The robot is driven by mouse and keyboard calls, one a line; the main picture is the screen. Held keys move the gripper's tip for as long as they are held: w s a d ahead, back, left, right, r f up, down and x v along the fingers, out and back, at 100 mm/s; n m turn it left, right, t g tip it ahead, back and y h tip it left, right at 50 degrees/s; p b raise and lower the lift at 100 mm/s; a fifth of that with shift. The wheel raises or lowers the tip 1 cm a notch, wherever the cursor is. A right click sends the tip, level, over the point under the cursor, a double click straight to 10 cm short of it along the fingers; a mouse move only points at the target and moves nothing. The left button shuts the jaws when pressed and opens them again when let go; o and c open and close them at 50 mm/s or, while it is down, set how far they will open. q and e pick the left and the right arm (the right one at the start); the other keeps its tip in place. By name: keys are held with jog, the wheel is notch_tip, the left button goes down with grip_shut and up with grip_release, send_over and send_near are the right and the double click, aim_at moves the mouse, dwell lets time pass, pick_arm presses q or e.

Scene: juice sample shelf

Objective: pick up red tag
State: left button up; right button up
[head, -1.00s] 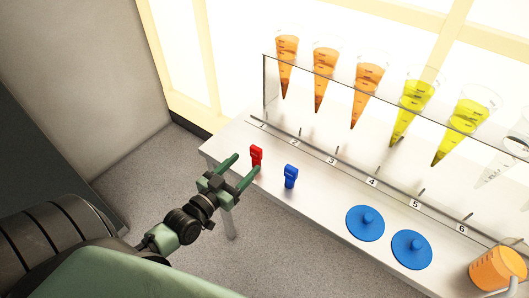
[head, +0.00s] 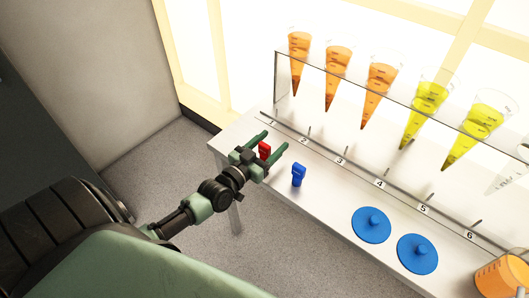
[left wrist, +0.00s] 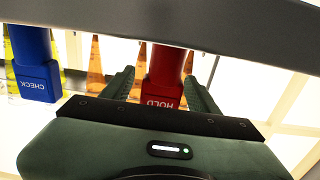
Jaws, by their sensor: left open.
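The red tag (head: 265,150) stands on the white shelf table near its left end. In the left wrist view the red tag (left wrist: 164,85) reads "HOLD" and sits between my two fingers. My left gripper (head: 268,142) is open, with one finger on each side of the red tag. In the left wrist view the left gripper (left wrist: 162,88) shows a gap beside the tag at the right finger; contact on the left side is hard to tell. My right gripper is not in view.
A blue tag (head: 298,175), marked "CHECK" in the left wrist view (left wrist: 36,75), stands just right of the gripper. Two blue discs (head: 371,225) (head: 417,253) lie farther right. A clear rack holds several cones (head: 337,75) behind. An orange beaker (head: 500,278) is at bottom right.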

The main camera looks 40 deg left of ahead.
pick_arm(q)
grip_shut()
jog(key=shift+r, duration=0.1)
